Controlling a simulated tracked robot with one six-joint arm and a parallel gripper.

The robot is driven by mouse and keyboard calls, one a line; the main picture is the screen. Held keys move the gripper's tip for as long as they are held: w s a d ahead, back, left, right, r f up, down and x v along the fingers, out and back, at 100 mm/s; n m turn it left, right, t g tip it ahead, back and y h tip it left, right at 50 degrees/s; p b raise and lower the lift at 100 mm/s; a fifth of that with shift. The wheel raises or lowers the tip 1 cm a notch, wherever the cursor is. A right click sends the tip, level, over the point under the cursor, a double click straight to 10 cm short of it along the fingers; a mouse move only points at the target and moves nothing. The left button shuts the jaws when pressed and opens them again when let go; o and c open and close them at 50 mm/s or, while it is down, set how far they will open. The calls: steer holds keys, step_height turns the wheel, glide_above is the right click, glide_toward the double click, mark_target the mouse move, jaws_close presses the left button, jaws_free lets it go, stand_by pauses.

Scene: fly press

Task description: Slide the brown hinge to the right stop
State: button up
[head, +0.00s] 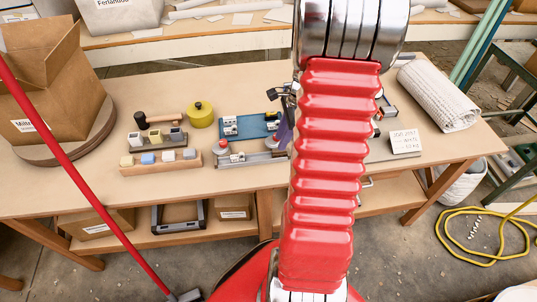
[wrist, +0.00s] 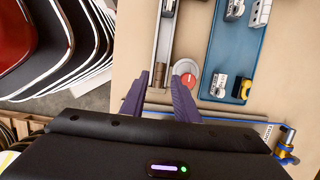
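In the wrist view, my gripper (wrist: 159,77) is open, its two purple fingers apart on either side of the near end of a grey metal rail (wrist: 163,50). A small brownish piece (wrist: 159,74) lies at that end between the fingertips; I cannot tell if it is the brown hinge or whether a finger touches it. A grey metal piece (wrist: 169,8) sits farther up the rail. In the head view, the rail (head: 255,160) lies at the table's front with a small pale piece (head: 237,158) on it. My red arm hides its right end and most of my gripper.
A red knob (wrist: 187,75) stands close beside the right finger. A blue tray (wrist: 219,65) with several hinges lies right of it, with a blue and yellow clamp (wrist: 286,145) nearby. In the head view, blocks (head: 160,167), a mallet (head: 160,119) and a yellow pot (head: 200,114) stand to the left.

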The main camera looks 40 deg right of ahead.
steer(key=shift+v, duration=0.95)
steer(key=shift+w+a, duration=0.1)
steer(key=shift+a, duration=0.1)
steer(key=shift+n, duration=0.7)
steer(key=shift+s+a+f+n, duration=0.15)
steer(key=shift+s+n, duration=0.25)
steer(key=shift+n, duration=0.1)
steer(key=s+a+r+n+t, duration=0.1)
steer(key=s+a+r+n, duration=0.1)
steer(key=a+r+n, duration=0.4)
steer(key=s+a+r+n+t+h, duration=0.1)
steer(key=a+r+n, duration=0.6)
steer(key=a, duration=0.7)
steer(key=s+a+r+n+t+h, duration=0.1)
steer(key=s+a+r+n+t, duration=0.1)
steer(key=a+r+n, duration=0.5)
steer(key=s+a+n, duration=0.1)
steer(key=a+n, duration=0.1)
steer(key=a, duration=0.1)
steer(key=shift+s+a, duration=0.4)
steer(key=shift+r, duration=0.15)
